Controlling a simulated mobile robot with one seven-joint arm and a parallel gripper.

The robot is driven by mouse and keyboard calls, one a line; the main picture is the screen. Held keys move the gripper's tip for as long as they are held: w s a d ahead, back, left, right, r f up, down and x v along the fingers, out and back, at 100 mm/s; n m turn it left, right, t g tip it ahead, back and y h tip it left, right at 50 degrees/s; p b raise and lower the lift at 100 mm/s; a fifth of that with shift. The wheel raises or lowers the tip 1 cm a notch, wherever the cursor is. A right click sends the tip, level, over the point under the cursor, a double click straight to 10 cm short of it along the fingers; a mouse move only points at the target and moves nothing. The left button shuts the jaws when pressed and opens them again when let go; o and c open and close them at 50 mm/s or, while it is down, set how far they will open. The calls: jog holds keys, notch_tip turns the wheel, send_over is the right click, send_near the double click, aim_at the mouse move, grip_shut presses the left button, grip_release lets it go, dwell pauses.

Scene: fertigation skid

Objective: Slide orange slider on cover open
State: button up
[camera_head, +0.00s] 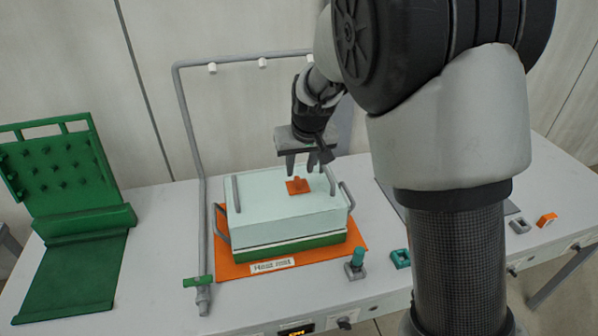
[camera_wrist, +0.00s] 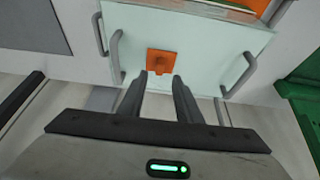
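The orange slider (camera_head: 298,185) lies on top of the pale, light-blue cover (camera_head: 265,205), towards its back edge. It also shows in the wrist view (camera_wrist: 161,61), a small square plate with a raised tab. The cover is a box lid with grey bar handles at its sides. My gripper (camera_head: 305,172) hangs above the back part of the cover, just behind the slider. In the wrist view its two fingers (camera_wrist: 160,80) are apart, with the slider just past their tips and nothing held between them. Whether a fingertip touches the slider I cannot tell.
The box stands on an orange mat (camera_head: 235,270) on the white bench. A grey pipe frame (camera_head: 190,130) rises behind and left. A green pegged rack (camera_head: 60,175) stands at left. Small teal parts (camera_head: 357,257) and an orange block (camera_head: 546,220) sit at right.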

aim_at(298, 179)
jog(key=x, duration=0.5)
jog(key=shift+w+f, duration=0.2)
jog(key=shift+f, duration=0.15)
grip_shut()
